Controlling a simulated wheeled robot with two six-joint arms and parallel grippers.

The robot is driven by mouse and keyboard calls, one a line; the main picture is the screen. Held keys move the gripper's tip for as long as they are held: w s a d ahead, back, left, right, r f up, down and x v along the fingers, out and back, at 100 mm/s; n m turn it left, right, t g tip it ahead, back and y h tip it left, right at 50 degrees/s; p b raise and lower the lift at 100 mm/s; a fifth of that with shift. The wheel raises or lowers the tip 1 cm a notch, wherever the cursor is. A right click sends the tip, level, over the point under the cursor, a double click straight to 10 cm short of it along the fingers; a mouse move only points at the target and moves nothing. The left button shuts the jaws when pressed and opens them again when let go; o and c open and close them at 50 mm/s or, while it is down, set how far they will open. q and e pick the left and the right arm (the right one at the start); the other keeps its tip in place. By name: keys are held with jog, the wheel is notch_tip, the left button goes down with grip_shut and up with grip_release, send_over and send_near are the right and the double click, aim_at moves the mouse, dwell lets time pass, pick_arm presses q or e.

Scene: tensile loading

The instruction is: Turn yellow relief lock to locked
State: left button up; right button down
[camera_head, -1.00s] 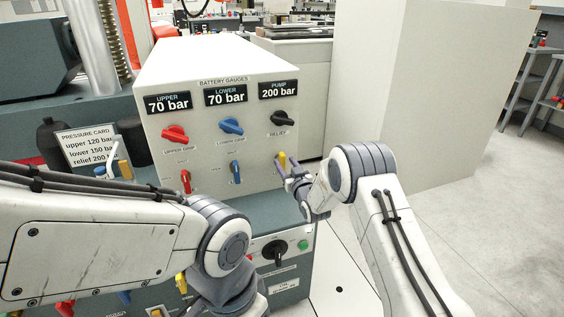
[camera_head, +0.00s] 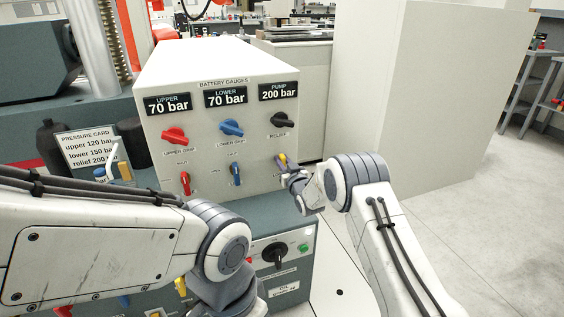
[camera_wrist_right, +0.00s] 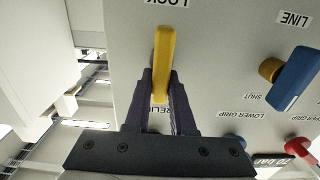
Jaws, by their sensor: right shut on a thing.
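The yellow relief lock lever (camera_head: 282,158) is at the lower right of the grey gauge panel, below the black relief knob (camera_head: 282,119). My right gripper (camera_head: 284,167) is at the lever, and its dark fingers partly cover it in the head view. In the right wrist view the yellow lever (camera_wrist_right: 164,58) stands lengthwise between the fingers of my right gripper (camera_wrist_right: 160,88), which are shut on its nearer end. A partly cut-off lock label (camera_wrist_right: 167,3) is past the lever's far end. A relief label is partly hidden between the fingers. My left gripper is outside the views.
Red (camera_head: 185,183) and blue (camera_head: 235,173) shut-off levers are left of the yellow one. Red (camera_head: 175,136) and blue (camera_head: 231,128) knobs sit above them. A pressure card (camera_head: 88,150) stands at left. Floor right of the panel is clear.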

jog(key=n+b, duration=0.1)
jog(key=n, duration=0.2)
jog(key=n+b, duration=0.1)
jog(key=shift+s+a+f+b, duration=0.15)
jog(key=shift+a+f+b, duration=0.1)
jog(key=shift+a+b, duration=0.1)
jog(key=n+b, duration=0.1)
jog(key=n, duration=0.2)
jog(key=n+b, duration=0.2)
jog(key=n, duration=0.1)
jog(key=a+f+n+b, duration=0.1)
jog(key=n+b, duration=0.1)
jog(key=n, duration=0.1)
jog(key=shift+s+n, duration=0.15)
jog(key=shift+n, duration=0.15)
jog(key=shift+a+f+n+b, duration=0.1)
jog(key=shift+f+n+b, duration=0.1)
jog(key=shift+n+b, duration=0.65)
jog(key=shift+a+f+n+b, duration=0.15)
jog(key=shift+n+b, duration=0.15)
jog(key=shift+n, duration=1.05)
jog(key=shift+d, duration=0.1)
jog(key=c, duration=0.8)
grip_release()
jog(key=shift+o, duration=0.2)
